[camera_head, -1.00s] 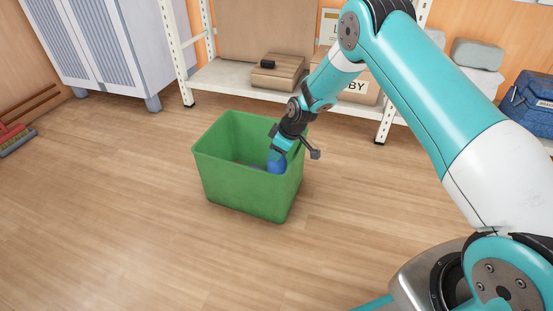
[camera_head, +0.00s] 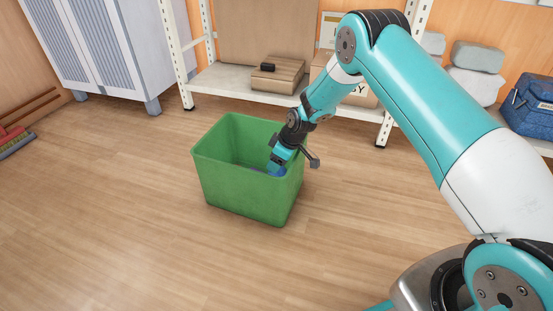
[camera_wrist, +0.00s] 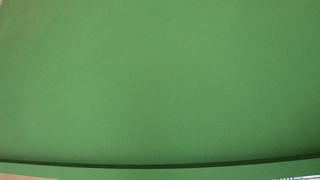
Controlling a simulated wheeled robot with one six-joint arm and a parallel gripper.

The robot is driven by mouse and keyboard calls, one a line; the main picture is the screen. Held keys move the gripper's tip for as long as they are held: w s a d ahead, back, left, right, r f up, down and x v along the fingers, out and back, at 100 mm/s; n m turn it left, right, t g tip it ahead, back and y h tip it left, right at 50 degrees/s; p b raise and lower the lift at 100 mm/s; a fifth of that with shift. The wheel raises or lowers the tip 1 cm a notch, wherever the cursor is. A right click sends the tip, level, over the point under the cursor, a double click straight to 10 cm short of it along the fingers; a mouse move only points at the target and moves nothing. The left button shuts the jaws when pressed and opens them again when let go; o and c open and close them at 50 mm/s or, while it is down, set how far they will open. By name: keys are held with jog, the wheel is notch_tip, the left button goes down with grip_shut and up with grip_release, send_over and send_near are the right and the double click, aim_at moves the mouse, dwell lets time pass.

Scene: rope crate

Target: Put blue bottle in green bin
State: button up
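The green bin (camera_head: 240,188) stands open on the floor in the middle of the head view. My gripper (camera_head: 277,166) reaches down inside it, close to its right wall. A small part of the blue bottle (camera_head: 279,172) shows at the gripper's tip, and my gripper appears shut on it. The front wall and the gripper hide the rest of the bottle, and I cannot see whether it touches the bin's floor. In the wrist view the bin's green wall (camera_wrist: 160,80) fills almost the whole picture. No fingers or bottle can be made out there.
A white shelf (camera_head: 235,84) with cardboard boxes (camera_head: 277,75) stands behind the bin. A blue bag (camera_head: 530,105) is at the far right. The floor around the bin is clear.

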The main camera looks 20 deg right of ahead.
jog(key=shift+r, duration=0.15)
jog(key=shift+r, duration=0.35)
jog(key=p+v, duration=0.7)
jog(key=v, duration=0.5)
jog(key=s+a+r, duration=0.3)
jog(key=r, duration=0.3)
jog(key=s+a+r, duration=0.2)
jog(key=s+r, duration=0.1)
jog(key=r, duration=0.4)
jog(key=s+a+r+m+g, duration=0.1)
jog(key=s+r, duration=0.4)
jog(key=s, duration=0.5)
jog(key=s+a+r+m+g, duration=0.1)
jog(key=s+a+r, duration=0.1)
jog(key=s+r, duration=0.3)
jog(key=s+a+r+m, duration=0.1)
jog(key=s+r, duration=0.4)
jog(key=s, duration=0.9)
jog(key=shift+s+a+g+y, duration=0.25)
jog(key=shift+s+g+y, duration=0.05)
jog(key=shift+s+g, duration=0.1)
